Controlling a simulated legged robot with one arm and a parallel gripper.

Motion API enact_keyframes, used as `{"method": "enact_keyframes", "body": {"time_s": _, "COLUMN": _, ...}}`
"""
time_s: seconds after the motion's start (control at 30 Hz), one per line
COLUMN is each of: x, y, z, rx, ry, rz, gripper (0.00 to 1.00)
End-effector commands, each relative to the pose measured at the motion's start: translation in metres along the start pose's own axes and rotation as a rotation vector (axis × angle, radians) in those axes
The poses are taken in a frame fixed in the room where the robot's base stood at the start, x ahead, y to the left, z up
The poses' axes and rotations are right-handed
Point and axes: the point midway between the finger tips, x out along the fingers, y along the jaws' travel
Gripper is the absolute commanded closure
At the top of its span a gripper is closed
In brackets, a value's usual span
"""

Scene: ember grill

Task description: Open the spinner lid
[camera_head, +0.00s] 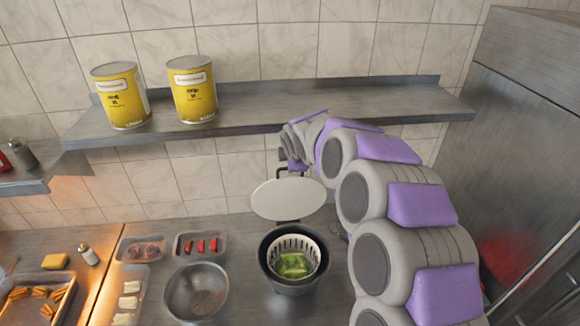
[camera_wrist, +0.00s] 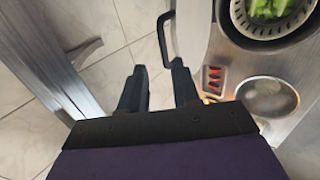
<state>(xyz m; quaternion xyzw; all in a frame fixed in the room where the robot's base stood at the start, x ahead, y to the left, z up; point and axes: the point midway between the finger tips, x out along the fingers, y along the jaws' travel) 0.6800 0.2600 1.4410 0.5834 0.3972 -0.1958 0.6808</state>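The spinner (camera_head: 293,284) is a dark bowl with a white slotted basket holding green leaves. It stands on the counter, and its basket also shows at the top right of the wrist view (camera_wrist: 268,30). Its pale round lid (camera_head: 288,200) stands raised and tilted up behind the bowl, leaving the basket uncovered. A black handle (camera_wrist: 162,38) on the lid shows beyond my fingertips in the wrist view. My gripper (camera_wrist: 158,68) is open, its two black fingers apart with nothing between them. The handle's near end is close to the right finger; I cannot tell whether they touch.
A steel shelf (camera_head: 300,105) with two yellow cans (camera_head: 192,90) runs above the counter, close to my arm. A metal bowl (camera_head: 196,292) and trays with food (camera_head: 200,245) stand left of the spinner. A steel cabinet (camera_head: 520,120) is at the right.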

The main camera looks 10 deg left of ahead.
Motion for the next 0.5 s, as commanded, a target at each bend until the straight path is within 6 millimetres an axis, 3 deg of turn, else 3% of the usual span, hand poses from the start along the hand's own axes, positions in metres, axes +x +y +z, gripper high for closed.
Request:
{"method": "enact_keyframes", "body": {"time_s": 0.3, "x": -0.052, "y": 0.0, "z": -0.003, "rx": -0.001, "ry": 0.001, "rz": 0.005, "gripper": 0.69}}
{"method": "enact_keyframes", "body": {"time_s": 0.5, "x": -0.07, "y": 0.001, "z": -0.003, "rx": -0.002, "ry": 0.0, "rz": 0.004, "gripper": 0.69}}
